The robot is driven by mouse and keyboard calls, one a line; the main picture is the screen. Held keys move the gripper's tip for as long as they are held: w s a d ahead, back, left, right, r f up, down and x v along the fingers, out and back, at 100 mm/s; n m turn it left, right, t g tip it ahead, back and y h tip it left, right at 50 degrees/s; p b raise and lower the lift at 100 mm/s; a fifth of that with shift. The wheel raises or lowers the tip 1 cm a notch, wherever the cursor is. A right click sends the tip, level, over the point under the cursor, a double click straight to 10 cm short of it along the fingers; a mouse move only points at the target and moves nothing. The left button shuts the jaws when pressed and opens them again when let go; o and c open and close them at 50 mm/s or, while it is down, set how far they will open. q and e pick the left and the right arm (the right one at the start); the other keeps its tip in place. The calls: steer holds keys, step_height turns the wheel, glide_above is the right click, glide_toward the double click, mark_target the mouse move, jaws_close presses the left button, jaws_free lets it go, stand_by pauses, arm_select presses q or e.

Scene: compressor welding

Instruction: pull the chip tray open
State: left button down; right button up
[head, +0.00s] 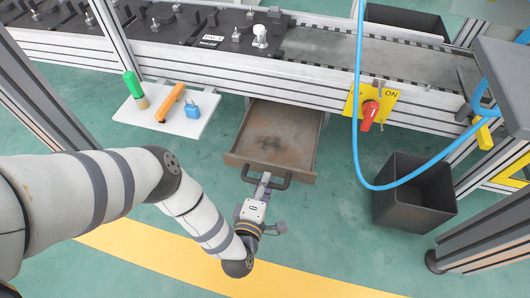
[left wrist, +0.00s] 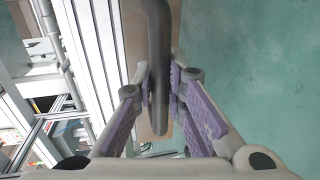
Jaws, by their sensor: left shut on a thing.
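The chip tray (head: 274,140) is a brown metal drawer under the conveyor bench, and it stands out from the bench front with its inside showing. Dark stains or chips lie on its floor. Its dark bar handle (head: 282,183) is on the front face. My left gripper (head: 264,184) is at the handle, shut on it. In the left wrist view the handle (left wrist: 158,70) runs between the two purple-padded fingers. My right gripper is not in view.
A white shelf (head: 180,127) holding a green-topped item, an orange tool and a blue padlock is left of the tray. A black bin (head: 414,192) stands on the floor at right. A red switch (head: 369,115) and a blue hose (head: 357,150) are nearby. Floor before the tray is clear.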

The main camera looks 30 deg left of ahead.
arm_select(q)
steer(key=c, duration=1.6)
jaws_free()
steer(key=v, duration=0.7)
steer(key=shift+s, duration=0.2)
steer(key=shift+d, duration=0.1)
